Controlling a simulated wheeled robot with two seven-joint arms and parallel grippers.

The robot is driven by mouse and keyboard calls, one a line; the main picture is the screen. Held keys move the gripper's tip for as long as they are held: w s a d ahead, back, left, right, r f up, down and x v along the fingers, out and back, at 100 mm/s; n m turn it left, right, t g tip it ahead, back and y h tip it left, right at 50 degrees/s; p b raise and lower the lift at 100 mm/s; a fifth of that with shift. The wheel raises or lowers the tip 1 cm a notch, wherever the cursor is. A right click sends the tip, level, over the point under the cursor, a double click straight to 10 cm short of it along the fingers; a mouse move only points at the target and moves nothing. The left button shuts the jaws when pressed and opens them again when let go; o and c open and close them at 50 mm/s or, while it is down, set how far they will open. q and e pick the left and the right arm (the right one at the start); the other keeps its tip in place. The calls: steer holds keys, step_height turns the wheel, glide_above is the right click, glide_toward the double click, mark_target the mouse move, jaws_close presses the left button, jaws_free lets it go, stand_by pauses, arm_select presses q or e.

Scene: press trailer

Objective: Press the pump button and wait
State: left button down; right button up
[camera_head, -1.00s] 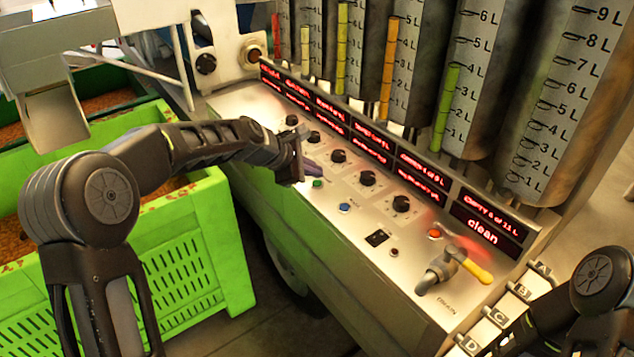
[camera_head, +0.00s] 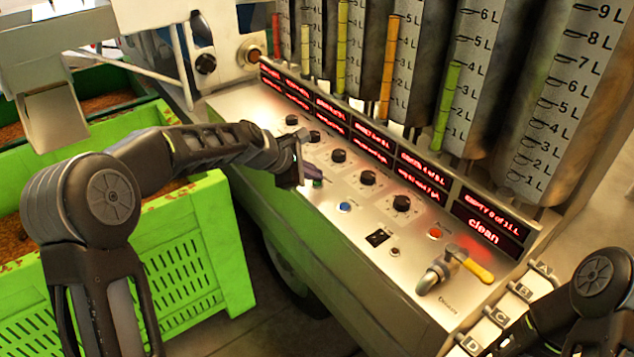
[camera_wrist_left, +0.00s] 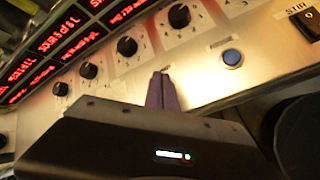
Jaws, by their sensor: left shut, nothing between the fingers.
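The control panel (camera_head: 370,235) carries round push buttons: a blue one (camera_head: 344,207) and a red one (camera_head: 435,233). The labels are too small to read, so I cannot tell which is the pump button. My left gripper (camera_head: 316,173) is shut and empty, its purple-grey fingertips low over the panel, left of the blue button. In the left wrist view the shut fingertips (camera_wrist_left: 163,88) are over the panel, left of the blue button (camera_wrist_left: 232,57). Whether they touch a button is hidden. My right gripper is out of view; only part of that arm shows at lower right.
Black knobs (camera_head: 367,178) line the panel beneath red displays (camera_head: 408,175). Graduated cylinders (camera_head: 480,70) stand behind. A tap with a yellow handle (camera_head: 478,271) projects at the right. A green crate (camera_head: 180,255) stands at the left. The STIR switch (camera_wrist_left: 307,24) shows in the left wrist view.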

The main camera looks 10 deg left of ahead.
arm_select(q)
steer(key=shift+f, duration=0.3)
steer(key=shift+r, duration=0.1)
stand_by(0.3)
steer(key=shift+r+p, duration=0.65)
steer(key=shift+r, duration=0.1)
steer(key=shift+r, duration=0.1)
step_height(320, 180, up, 5)
steer(key=p, duration=0.4)
steer(key=shift+p, duration=0.35)
step_height(320, 180, up, 10)
steer(key=p, duration=0.9)
glide_above(314, 183)
steer(key=shift+s, duration=0.15)
